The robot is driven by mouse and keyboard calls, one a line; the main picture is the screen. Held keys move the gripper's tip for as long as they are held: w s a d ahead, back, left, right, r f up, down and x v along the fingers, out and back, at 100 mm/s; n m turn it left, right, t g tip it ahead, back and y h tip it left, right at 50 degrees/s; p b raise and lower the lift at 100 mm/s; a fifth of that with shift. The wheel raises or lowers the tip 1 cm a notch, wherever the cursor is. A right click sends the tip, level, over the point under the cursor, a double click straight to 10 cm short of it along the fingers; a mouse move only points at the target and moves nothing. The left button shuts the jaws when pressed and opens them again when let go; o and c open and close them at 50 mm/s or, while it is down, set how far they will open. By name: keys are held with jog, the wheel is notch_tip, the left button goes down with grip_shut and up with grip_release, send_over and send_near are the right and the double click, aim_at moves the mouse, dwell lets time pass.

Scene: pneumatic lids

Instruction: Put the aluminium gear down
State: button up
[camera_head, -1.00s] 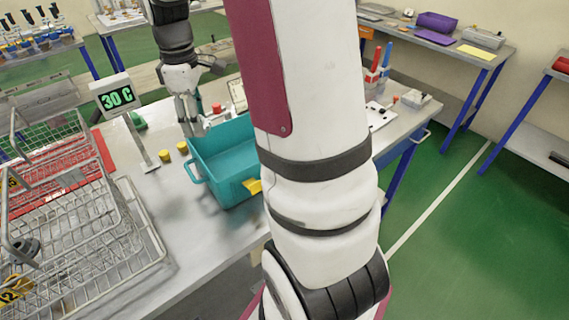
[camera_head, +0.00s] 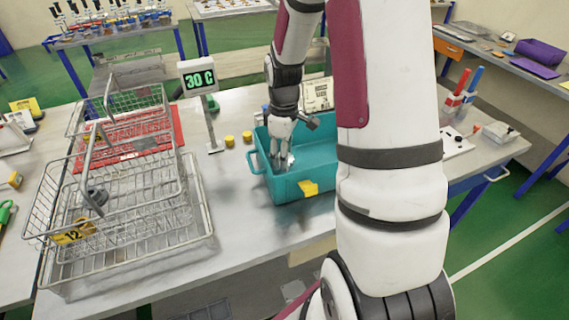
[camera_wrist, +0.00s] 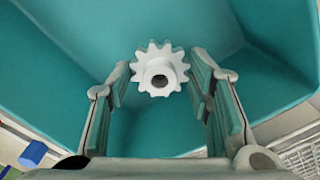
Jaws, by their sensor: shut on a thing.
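The aluminium gear (camera_wrist: 161,72) is a pale, toothed wheel with a dark centre hole. In the wrist view it sits between the fingertips of my gripper (camera_wrist: 160,78), which is shut on it. The head view shows my gripper (camera_head: 281,160) pointing down inside the teal bin (camera_head: 300,188), below its rim. The bin's teal floor and walls surround the gear in the wrist view. I cannot tell whether the gear touches the floor.
A wire basket (camera_head: 125,215) stands left of the bin. A box with writing (camera_head: 318,95) is behind the bin. Bare table (camera_head: 245,225) lies in front.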

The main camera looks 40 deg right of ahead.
jog(key=shift+f, duration=1.95)
jog(key=o, duration=1.2)
jog(key=shift+f, duration=0.1)
notch_tip(320, 180, up, 12)
jog(key=shift+r, duration=0.2)
jog(key=s+a+r+m+t, duration=0.1)
jog(key=s+a+r+m, duration=0.1)
jog(key=s+a+r, duration=0.3)
jog(key=s+a+r+m+t, duration=0.2)
jog(key=s+a+r, duration=0.3)
jog(key=s+a, duration=0.1)
jog(key=s+a+r+m+t, duration=0.2)
jog(key=s+a+r, duration=0.3)
jog(key=s+a, duration=0.1)
jog(key=shift+s+a+r+m, duration=0.1)
jog(key=shift+s+r+m, duration=0.2)
jog(key=shift+s+r, duration=0.1)
